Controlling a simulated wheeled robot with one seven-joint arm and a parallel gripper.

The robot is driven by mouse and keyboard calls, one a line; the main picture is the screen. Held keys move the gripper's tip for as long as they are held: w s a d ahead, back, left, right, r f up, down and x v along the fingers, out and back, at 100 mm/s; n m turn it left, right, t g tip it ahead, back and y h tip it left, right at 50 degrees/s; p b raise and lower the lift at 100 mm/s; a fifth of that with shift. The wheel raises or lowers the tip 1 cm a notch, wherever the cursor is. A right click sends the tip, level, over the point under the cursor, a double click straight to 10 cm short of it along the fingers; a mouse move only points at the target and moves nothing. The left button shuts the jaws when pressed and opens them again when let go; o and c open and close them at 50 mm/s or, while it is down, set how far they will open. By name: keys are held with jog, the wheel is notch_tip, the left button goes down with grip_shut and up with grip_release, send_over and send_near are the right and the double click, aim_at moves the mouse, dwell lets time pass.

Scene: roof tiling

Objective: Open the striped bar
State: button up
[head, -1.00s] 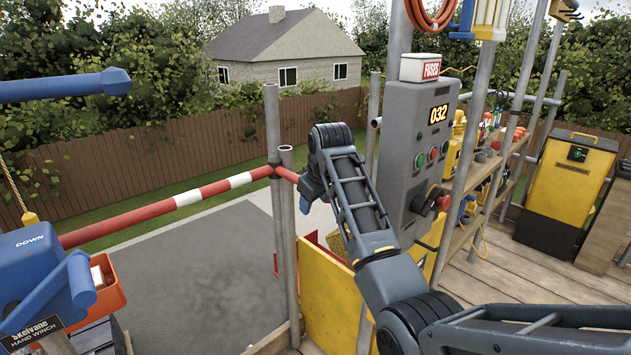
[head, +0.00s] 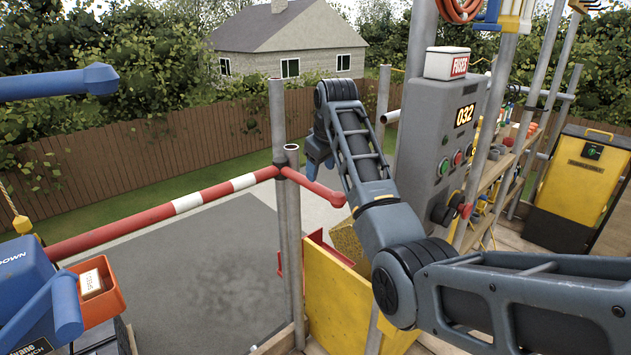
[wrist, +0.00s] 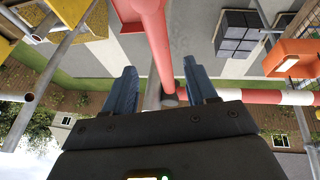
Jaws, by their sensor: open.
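The red-and-white striped bar (head: 187,203) slopes across the gap in the head view and meets a grey upright post (head: 278,120). A short red handle (head: 312,187) sticks out to the right past the post, with a rounded end. My gripper (head: 318,168) is just above this handle, blue fingers pointing down. In the wrist view my gripper (wrist: 161,80) is open, and the red handle (wrist: 156,40) runs between the two fingers' lines. Whether it is at fingertip depth I cannot tell. The striped bar (wrist: 250,96) shows at right there.
A grey control box (head: 440,130) with buttons stands close to the right of my arm. A yellow panel (head: 335,290) is below the handle. A blue hand winch (head: 30,285) and orange tray (head: 98,300) are at the left.

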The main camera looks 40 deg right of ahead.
aim_at(317, 185)
jog(key=p+x, duration=0.1)
jog(key=x, duration=0.6)
jog(key=shift+f, duration=0.2)
jog(key=shift+c, duration=0.3)
grip_shut()
